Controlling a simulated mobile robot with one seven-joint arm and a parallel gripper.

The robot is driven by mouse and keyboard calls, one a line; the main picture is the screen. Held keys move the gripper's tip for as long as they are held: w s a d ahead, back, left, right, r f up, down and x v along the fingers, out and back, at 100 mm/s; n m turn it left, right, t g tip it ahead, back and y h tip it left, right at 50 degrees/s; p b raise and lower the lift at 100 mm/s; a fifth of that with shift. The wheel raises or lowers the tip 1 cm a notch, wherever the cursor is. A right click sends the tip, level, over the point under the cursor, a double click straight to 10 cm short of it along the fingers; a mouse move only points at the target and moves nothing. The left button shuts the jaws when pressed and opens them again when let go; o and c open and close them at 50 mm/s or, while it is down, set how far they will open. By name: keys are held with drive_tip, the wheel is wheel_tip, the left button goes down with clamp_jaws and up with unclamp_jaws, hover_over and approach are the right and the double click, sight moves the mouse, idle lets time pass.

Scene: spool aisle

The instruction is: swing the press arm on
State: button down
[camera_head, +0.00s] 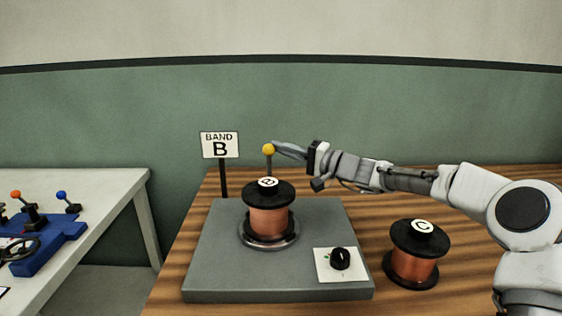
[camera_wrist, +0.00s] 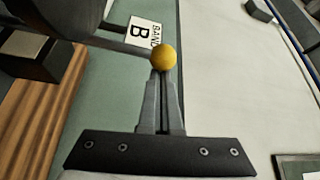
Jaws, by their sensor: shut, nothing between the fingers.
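The press arm shows as a grey rod with a yellow ball knob (camera_head: 268,149) at its top, standing behind the spool on the grey press base (camera_head: 210,270). In the wrist view the yellow knob (camera_wrist: 163,57) is right at my fingertips, with a rod running off to the left. My gripper (camera_head: 277,147) is shut and empty, pointing left, its tips at the knob's right side. I cannot tell whether they touch. A copper spool with black flanges (camera_head: 268,222) sits on a round plate on the base. A black dial (camera_head: 340,258) is on a white panel at the front right.
A sign reading BAND B (camera_head: 220,145) stands at the back left. A second copper spool labelled C (camera_head: 412,265) stands on the wooden table (camera_head: 450,290), right of the base. A separate pale table (camera_head: 90,190) at left holds a blue fixture (camera_head: 45,250).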

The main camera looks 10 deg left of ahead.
drive_tip(key=shift+s+b, duration=0.35)
drive_tip(key=shift+b, duration=0.2)
drive_tip(key=shift+n, duration=0.3)
